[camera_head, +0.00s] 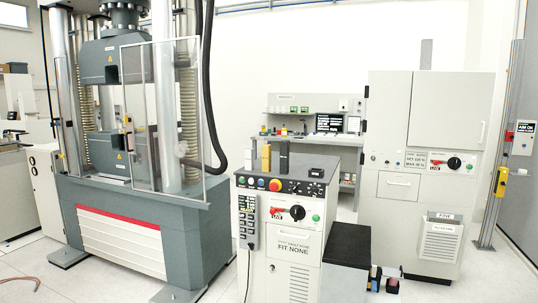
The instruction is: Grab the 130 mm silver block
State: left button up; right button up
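Several small upright blocks stand close together on top of the grey control cabinet (283,245). One is yellow (265,158), and a taller dark one (284,155) stands to its right. A pale, narrow shape (253,152) stands at their left; I cannot tell whether it is the silver block or part of what lies behind. No size marking is legible on any block. Neither of my grippers shows in the head view.
A large testing machine (125,225) with a clear guard stands at the left. A black box (348,245) adjoins the cabinet's right side. Behind are a workbench (305,140) and a tall grey cabinet (395,205).

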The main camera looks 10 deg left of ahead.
aim_at(249, 152)
jog(key=i+l, duration=0.1)
jog(key=i, duration=1.3)
jog(key=i+j, duration=0.35)
jog(key=j, duration=0.15)
jog(key=i+j, duration=0.35)
jog(key=j, duration=0.2)
